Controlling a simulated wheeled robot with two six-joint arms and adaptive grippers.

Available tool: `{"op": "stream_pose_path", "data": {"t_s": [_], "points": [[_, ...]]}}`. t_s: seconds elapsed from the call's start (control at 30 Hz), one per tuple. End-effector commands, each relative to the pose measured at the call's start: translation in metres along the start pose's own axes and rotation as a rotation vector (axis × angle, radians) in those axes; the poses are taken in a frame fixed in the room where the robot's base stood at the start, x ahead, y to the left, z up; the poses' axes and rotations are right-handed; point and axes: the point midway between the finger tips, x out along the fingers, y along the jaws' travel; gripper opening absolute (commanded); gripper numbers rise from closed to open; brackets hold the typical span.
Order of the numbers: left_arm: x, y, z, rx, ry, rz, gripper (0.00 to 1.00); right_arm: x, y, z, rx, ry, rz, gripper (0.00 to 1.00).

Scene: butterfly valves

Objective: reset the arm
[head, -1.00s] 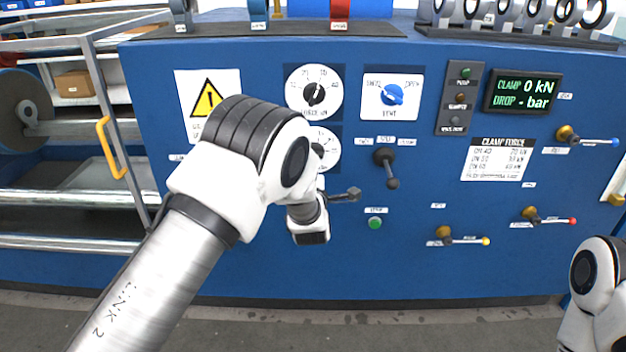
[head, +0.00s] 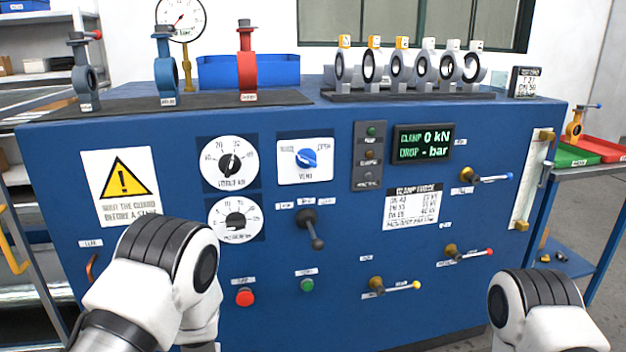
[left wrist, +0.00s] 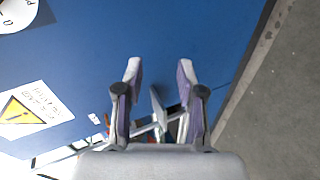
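My left gripper (left wrist: 160,78) shows in the left wrist view with its two fingers apart and nothing held between them. The blue panel (left wrist: 165,40) lies beyond the fingertips. In the head view my left arm (head: 165,275) is bent at the lower left, in front of the blue panel (head: 345,275); its gripper is hidden or out of frame there. My right arm (head: 540,305) shows at the lower right, its gripper out of view.
The panel carries a black lever (head: 312,230), a blue vent knob (head: 307,158), a red button (head: 245,298), a green button (head: 307,285) and small valve handles. Valves stand on top. A side table (head: 570,200) with trays is at the right, a metal rack at the left.

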Motion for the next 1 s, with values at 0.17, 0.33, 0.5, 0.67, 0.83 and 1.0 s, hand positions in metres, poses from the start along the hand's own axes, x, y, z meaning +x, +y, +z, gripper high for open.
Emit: {"op": "stream_pose_path", "data": {"t_s": [0.17, 0.33, 0.5, 0.67, 0.83, 1.0], "points": [[-0.059, -0.150, -0.045, 0.367, -0.104, -0.406, 0.39, 0.000, 0.000, 0.000, 0.000, 0.000, 0.000, 0.00], [-0.149, -0.242, -0.072, 0.786, -0.396, -0.709, 0.39, 0.000, 0.000, 0.000, 0.000, 0.000, 0.000, 0.00], [-0.228, -0.275, -0.079, 1.191, -0.808, -0.803, 0.39, 0.000, 0.000, 0.000, 0.000, 0.000, 0.000, 0.00], [-0.255, -0.284, -0.079, 1.508, -1.111, -0.717, 0.39, 0.000, 0.000, 0.000, 0.000, 0.000, 0.000, 0.00], [-0.279, -0.225, -0.086, 1.543, -1.127, -0.697, 0.39, -0.065, -0.001, -0.001, 0.000, 0.002, 0.000, 0.00], [-0.303, -0.169, -0.093, 1.542, -1.124, -0.697, 0.39, -0.125, -0.001, 0.000, 0.000, 0.000, 0.000, 0.00]]}}
